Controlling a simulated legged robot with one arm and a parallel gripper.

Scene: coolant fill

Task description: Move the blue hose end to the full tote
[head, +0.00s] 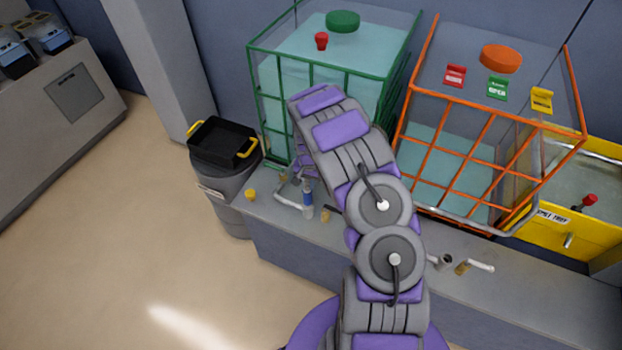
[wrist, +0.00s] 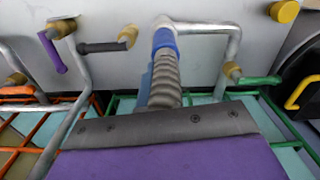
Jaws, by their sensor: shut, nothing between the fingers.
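The blue hose end (head: 307,198) shows at the front of the grey ledge, below the green-caged tote. In the wrist view its blue cuff (wrist: 164,41) tops a grey ribbed hose (wrist: 165,80) beside bent metal pipes; what it is joined to is unclear. The green-caged tote (head: 255,90) holds liquid near its top, so it is the full one. The orange-caged tote (head: 412,75) has a much lower level. My gripper (wrist: 160,124) is shut and empty. Its grey edge covers the lower part of the ribbed hose; contact is unclear. The arm hides part of the green cage.
A dark bin with a black tray (head: 222,142) stands left of the ledge. A yellow tub (head: 566,228) is right of the orange cage. Metal pipes with brass fittings stick out along the ledge (head: 268,222). The floor (head: 110,230) at left is clear.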

